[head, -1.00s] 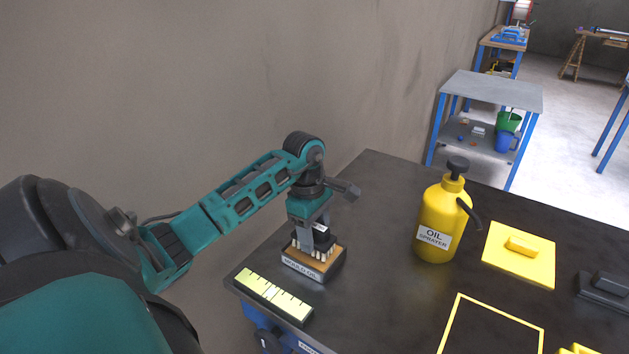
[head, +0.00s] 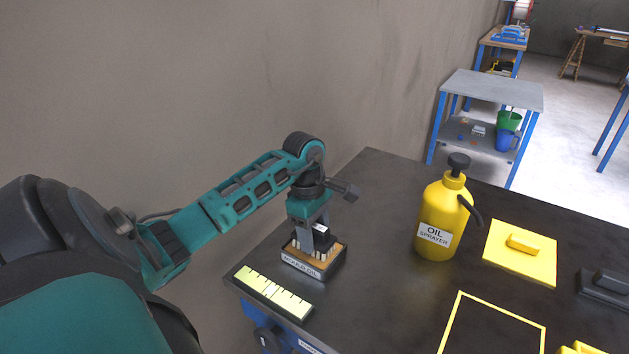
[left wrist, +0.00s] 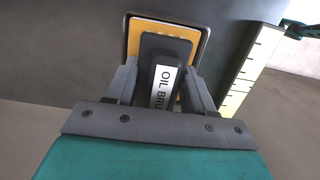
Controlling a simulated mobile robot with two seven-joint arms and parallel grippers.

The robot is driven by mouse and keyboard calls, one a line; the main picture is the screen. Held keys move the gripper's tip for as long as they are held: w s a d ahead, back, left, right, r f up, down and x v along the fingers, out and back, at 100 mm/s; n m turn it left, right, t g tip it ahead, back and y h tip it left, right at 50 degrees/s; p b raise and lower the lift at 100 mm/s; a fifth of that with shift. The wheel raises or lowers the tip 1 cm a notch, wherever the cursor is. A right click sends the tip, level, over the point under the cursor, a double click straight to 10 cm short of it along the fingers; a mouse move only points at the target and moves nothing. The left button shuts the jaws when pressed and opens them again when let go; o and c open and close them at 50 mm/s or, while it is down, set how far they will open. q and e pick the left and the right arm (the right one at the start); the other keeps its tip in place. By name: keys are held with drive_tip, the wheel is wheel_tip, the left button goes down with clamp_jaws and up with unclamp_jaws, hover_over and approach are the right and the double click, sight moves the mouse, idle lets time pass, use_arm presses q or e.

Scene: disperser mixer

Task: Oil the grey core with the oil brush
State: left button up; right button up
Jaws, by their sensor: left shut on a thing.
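The oil brush (left wrist: 160,72) is a dark block with a white label, held between the fingers of my left gripper (left wrist: 158,88) in the left wrist view. In the head view my left gripper (head: 310,240) points down over the mould oil tray (head: 312,273), a dark box with an orange inside and a white label. Pale bristles of the brush show at the tray's opening; whether they touch the oil is hard to tell. The tray's orange inside also shows in the left wrist view (left wrist: 165,28). I cannot make out a grey core with certainty. My right gripper is out of view.
A yellow ruler-like strip (head: 273,293) lies in front of the tray. A yellow oil sprayer (head: 441,215) stands to the right. Beyond it are a yellow plate with a grip (head: 520,262) and a dark block (head: 606,288). A yellow outlined square (head: 490,335) marks bare tabletop.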

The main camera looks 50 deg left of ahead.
sight(315, 225)
use_arm(q)
drive_tip(key=shift+r+p, duration=1.1)
drive_tip(key=shift+r, duration=1.8)
drive_tip(key=shift+d+r, duration=0.1)
drive_tip(key=shift+r, duration=1.1)
